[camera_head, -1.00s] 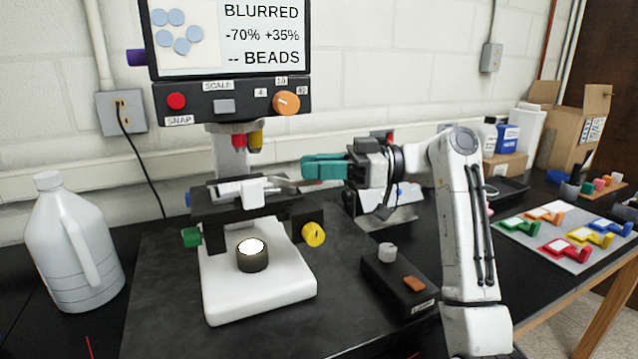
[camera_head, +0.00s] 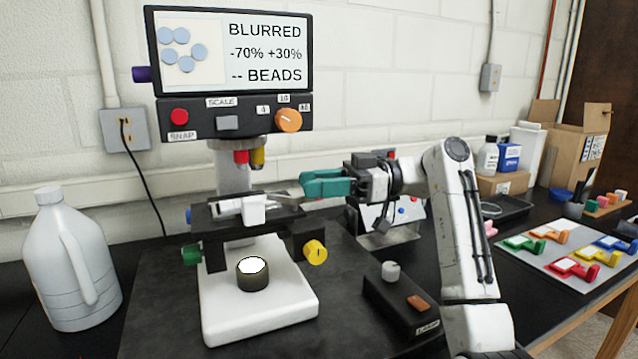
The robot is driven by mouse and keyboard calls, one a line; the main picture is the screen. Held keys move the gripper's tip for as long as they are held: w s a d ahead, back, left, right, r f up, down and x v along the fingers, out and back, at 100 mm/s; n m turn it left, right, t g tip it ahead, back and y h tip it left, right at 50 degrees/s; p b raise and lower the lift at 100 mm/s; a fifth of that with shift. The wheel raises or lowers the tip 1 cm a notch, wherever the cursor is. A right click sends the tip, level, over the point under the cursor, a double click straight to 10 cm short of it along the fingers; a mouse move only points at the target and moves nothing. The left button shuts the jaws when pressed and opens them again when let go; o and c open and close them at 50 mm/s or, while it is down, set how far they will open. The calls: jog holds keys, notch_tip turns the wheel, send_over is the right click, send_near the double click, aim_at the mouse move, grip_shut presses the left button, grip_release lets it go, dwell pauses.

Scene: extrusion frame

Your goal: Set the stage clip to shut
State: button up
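The microscope's dark stage (camera_head: 213,222) stands above a white base, with a white block (camera_head: 253,210) on it. A thin metal piece, which looks like the stage clip (camera_head: 288,198), sticks out at the stage's right side. Whether it is open or shut is too small to tell. My gripper (camera_head: 306,184) has teal fingers pointing left, just above and right of that piece. I cannot tell whether they touch it or how far apart the fingertips are. The screen (camera_head: 270,52) reads BLURRED, -70% +30%, -- BEADS.
A yellow knob (camera_head: 315,252) and a green knob (camera_head: 191,254) flank the stage. Red and yellow objectives (camera_head: 257,157) hang above it. A lamp box (camera_head: 402,308) stands front right, a white jug (camera_head: 66,262) at left. Colored clips lie on a sheet (camera_head: 548,272) at right.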

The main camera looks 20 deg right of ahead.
jog(key=shift+o, duration=0.2)
jog(key=s+d+b, duration=0.1)
jog(key=s+d, duration=0.1)
jog(key=d, duration=0.8)
jog(key=shift+d+b, duration=0.3)
